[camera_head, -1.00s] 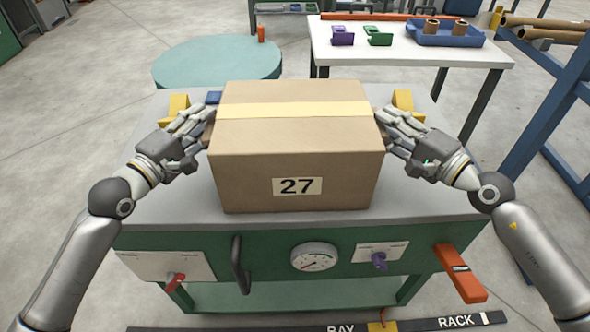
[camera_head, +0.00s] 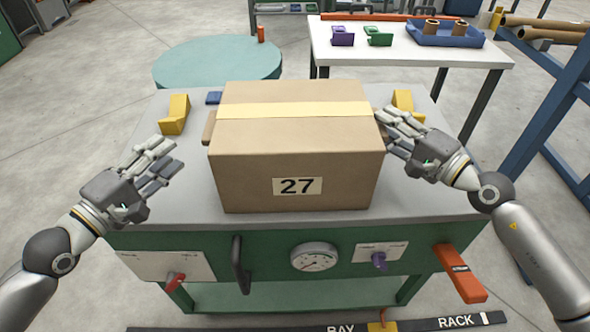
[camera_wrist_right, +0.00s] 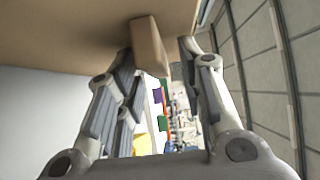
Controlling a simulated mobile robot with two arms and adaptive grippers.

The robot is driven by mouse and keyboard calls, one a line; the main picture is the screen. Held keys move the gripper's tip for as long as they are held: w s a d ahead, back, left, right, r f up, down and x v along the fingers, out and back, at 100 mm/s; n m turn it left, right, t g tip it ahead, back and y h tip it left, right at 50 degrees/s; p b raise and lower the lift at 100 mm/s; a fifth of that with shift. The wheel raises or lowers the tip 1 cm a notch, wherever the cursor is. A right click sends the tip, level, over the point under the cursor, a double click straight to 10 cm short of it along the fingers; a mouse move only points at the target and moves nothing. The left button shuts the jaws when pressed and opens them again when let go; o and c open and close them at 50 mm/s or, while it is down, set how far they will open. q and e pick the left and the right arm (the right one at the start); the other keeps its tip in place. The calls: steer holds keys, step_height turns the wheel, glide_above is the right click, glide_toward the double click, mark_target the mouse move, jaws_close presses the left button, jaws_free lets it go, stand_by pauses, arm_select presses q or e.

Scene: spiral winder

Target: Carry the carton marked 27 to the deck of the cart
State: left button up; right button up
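The brown carton marked 27 (camera_head: 297,162) sits upright on the grey top of a green bench (camera_head: 180,205), with a pale tape band across its lid. A small brown grip block (camera_head: 209,127) sticks out of its left side. My left gripper (camera_head: 167,160) is open and empty, apart from the carton on its left. My right gripper (camera_head: 398,118) is at the carton's right side. In the right wrist view, its fingers are spread around a grip block (camera_wrist_right: 149,47), with a gap on one side. I cannot identify a cart deck.
The bench front has a gauge (camera_head: 314,257) and an orange lever (camera_head: 461,274). A white table (camera_head: 410,55), a round teal table (camera_head: 217,62) and a blue rack (camera_head: 556,104) stand beyond.

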steer(key=v, duration=1.2)
stand_by(0.6)
